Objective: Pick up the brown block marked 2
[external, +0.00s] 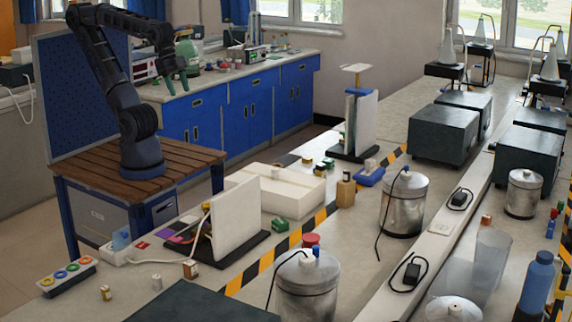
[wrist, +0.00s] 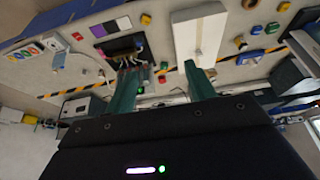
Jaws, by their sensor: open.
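Two small blocks could be the brown one. A brown block with a pale face (external: 190,269) stands near the front left of the bench. A larger tan block (external: 346,193) stands near the middle. No number 2 is legible on either, and I cannot tell which is marked. My gripper (external: 177,88) is raised above and beyond the wooden stand, well apart from both blocks. In the wrist view its two green fingers (wrist: 162,72) are spread with nothing between them, and the bench lies beyond.
A white box (external: 288,190), a white upright panel (external: 235,220) and metal canisters (external: 404,205) crowd the bench. Dark boxes (external: 443,133) stand farther back. A blue pegboard (external: 80,95) rises behind my arm. Striped tape (external: 265,262) crosses the bench.

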